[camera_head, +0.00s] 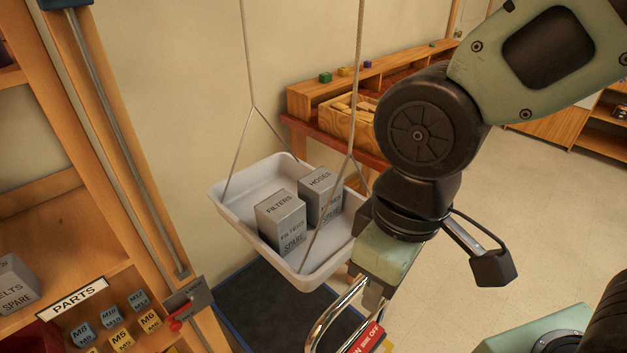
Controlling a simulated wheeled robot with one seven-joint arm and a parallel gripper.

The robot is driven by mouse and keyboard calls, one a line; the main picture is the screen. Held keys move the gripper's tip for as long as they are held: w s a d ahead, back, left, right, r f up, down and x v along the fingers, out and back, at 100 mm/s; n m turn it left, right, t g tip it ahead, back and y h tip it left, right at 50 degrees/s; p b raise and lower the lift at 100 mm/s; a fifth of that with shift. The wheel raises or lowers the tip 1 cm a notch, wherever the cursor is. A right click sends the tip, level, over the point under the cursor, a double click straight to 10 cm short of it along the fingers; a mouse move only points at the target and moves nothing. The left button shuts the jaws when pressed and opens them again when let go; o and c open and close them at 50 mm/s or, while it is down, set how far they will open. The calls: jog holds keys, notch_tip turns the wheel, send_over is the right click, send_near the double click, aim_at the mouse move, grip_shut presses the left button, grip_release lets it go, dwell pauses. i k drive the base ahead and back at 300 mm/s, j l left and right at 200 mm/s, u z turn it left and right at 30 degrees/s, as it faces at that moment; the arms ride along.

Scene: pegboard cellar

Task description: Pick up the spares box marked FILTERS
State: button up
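The grey spares box marked FILTERS (281,223) stands upright in a white hanging tray (236,214), with FILTERS on its top and FILTERS SPARE on its side. A similar grey box marked HOSES (320,187) stands close behind it to the right. My gripper (372,297) points down to the right of the tray, apart from the FILTERS box in the picture. A curved metal handle (330,317) and a red part with ON/OFF lettering (366,340) show at its lower end. The fingertips are not clear, so I cannot tell whether it grips the handle.
Thin cords (244,55) hold the tray and pass close to the boxes. A wooden shelf (95,290) at left bears a BELTS box (14,284) and small marked blocks. Behind, a wooden bench (300,100) holds a bin. A dark mat (262,310) lies below.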

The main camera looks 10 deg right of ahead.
aim_at(281, 218)
jog(key=k+j, duration=0.15)
jog(key=j, duration=0.2)
jog(key=k+j+z, duration=0.1)
jog(key=j, duration=0.25)
jog(key=k+j, duration=0.25)
